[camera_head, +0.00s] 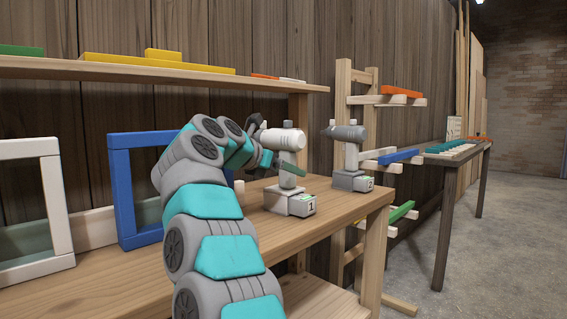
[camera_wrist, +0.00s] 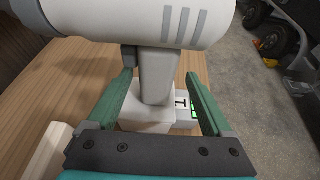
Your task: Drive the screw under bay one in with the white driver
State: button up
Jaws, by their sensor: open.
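The white driver (camera_head: 281,139) stands upright on its battery base near the right end of the wooden bench. In the wrist view its white barrel (camera_wrist: 140,22) fills the top, with the handle below. My gripper (camera_wrist: 159,78) is open, with one green finger on each side of the handle. Gaps show between the fingers and the handle. In the head view one green finger (camera_head: 293,169) crosses in front of the handle. A grey driver (camera_head: 348,133) stands just right of the white one. I cannot make out the screw or bay one.
A blue frame (camera_head: 124,196) and a white frame (camera_head: 62,205) stand on the bench (camera_head: 335,213) at left. A shelf (camera_head: 150,72) with coloured boards runs above. A rack (camera_head: 342,100) and a dark table (camera_head: 452,152) stand to the right. Open floor (camera_head: 510,240) lies at far right.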

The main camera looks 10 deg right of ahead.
jog(key=x, duration=0.5)
jog(key=shift+w+a+p, duration=0.1)
jog(key=shift+a+p, duration=0.1)
jog(key=shift+p, duration=0.2)
grip_shut()
dwell(1.0)
